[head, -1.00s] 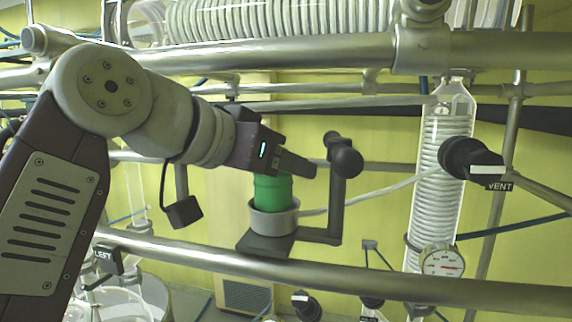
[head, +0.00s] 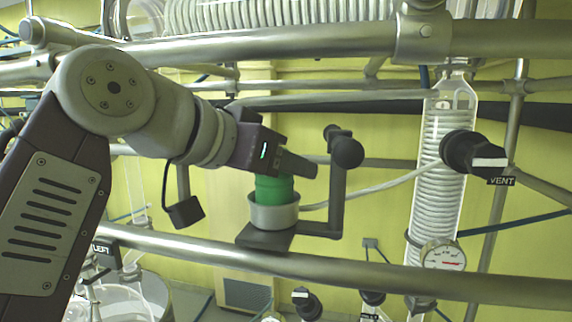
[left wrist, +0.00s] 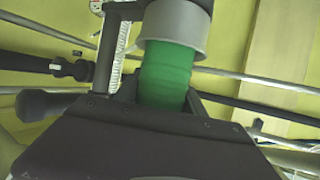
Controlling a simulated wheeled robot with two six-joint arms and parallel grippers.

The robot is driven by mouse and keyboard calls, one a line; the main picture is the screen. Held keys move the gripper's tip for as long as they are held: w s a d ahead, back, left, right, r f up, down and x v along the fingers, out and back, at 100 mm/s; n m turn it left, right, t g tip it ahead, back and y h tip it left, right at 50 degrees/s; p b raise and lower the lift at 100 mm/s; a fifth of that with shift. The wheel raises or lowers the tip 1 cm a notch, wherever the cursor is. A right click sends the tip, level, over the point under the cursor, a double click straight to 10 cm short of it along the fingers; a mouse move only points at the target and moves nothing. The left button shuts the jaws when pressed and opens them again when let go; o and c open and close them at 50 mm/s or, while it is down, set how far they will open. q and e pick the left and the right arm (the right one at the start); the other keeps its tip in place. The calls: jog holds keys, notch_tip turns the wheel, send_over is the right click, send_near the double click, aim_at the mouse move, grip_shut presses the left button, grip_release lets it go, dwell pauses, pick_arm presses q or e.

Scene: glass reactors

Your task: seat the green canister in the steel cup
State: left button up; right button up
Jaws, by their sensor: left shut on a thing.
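The green canister (head: 274,188) stands upright with its lower end inside the rim of the steel cup (head: 274,214). How deep it sits is hidden by the cup wall. My left gripper (head: 300,167) is shut on the upper part of the canister. In the left wrist view, the canister (left wrist: 165,72) runs from between my fingers into the mouth of the cup (left wrist: 174,28). My right gripper is in neither view.
The cup is on a dark bracket (head: 265,238) with an upright post and black knob (head: 346,152) to its right. A steel rail (head: 330,275) crosses in front below. A coiled glass condenser (head: 442,170) and a VENT valve (head: 475,155) stand further right.

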pick_arm(q)
jog(key=shift+f, duration=0.3)
jog(key=o, duration=1.5)
jog(key=shift+o, duration=0.3)
jog(key=shift+s+a, duration=0.1)
jog(key=p+v, duration=0.1)
jog(key=v, duration=0.6)
